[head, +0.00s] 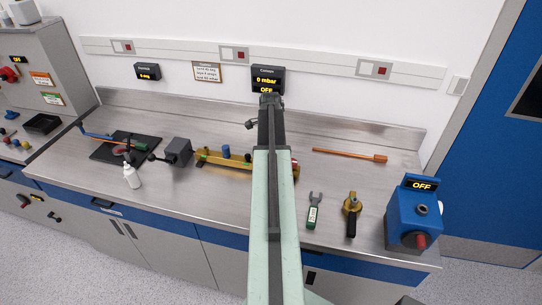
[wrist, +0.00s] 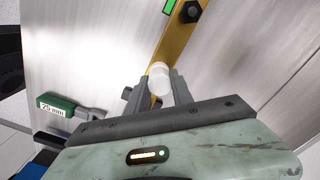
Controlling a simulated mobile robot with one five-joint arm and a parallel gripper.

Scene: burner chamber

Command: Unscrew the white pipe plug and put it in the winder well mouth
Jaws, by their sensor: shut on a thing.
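In the wrist view the white pipe plug (wrist: 158,71) is a small pale cylinder between the fingertips of my gripper (wrist: 160,82). My gripper is shut on it. The plug is at the yellow bar (wrist: 181,34); I cannot tell whether it is still threaded there. I cannot tell whether this is the winder well mouth.
A green-handled wrench (head: 313,213) marked 25 mm and a brass-headed tool (head: 351,211) lie right of my arm. An orange-brown stick (head: 350,156) lies behind them. A white bottle (head: 131,176), black mat (head: 112,150) and grey block (head: 178,151) are at left.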

